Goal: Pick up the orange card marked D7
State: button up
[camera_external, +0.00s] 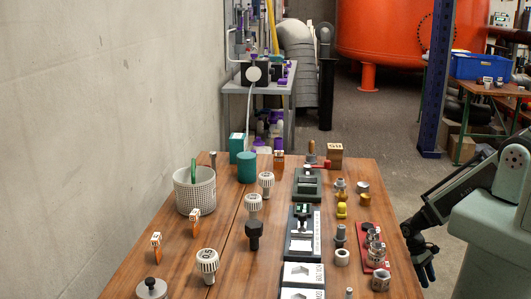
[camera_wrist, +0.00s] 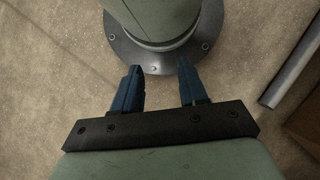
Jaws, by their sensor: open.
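Three small orange cards with white tags stand on the wooden table: one at the front left (camera_external: 156,243), one a little behind it (camera_external: 194,221) and one at the back (camera_external: 279,158). Their markings are too small to read, so I cannot tell which is D7. My gripper (camera_external: 426,268) hangs off the table's right side, pointing down, far from all three cards. In the wrist view my gripper (camera_wrist: 160,78) shows two blue fingers wide apart with nothing between them. No card shows in that view.
The wooden table (camera_external: 140,272) is crowded. A white mesh basket (camera_external: 195,193), white-topped knobs (camera_external: 207,260) and a teal cylinder (camera_external: 246,167) stand near the cards. Dark fixtures (camera_external: 302,232) and a red tray (camera_external: 364,236) lie between my gripper and the cards. A concrete wall (camera_external: 100,110) rises at left.

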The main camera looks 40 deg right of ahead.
jog(key=shift+o, duration=0.6)
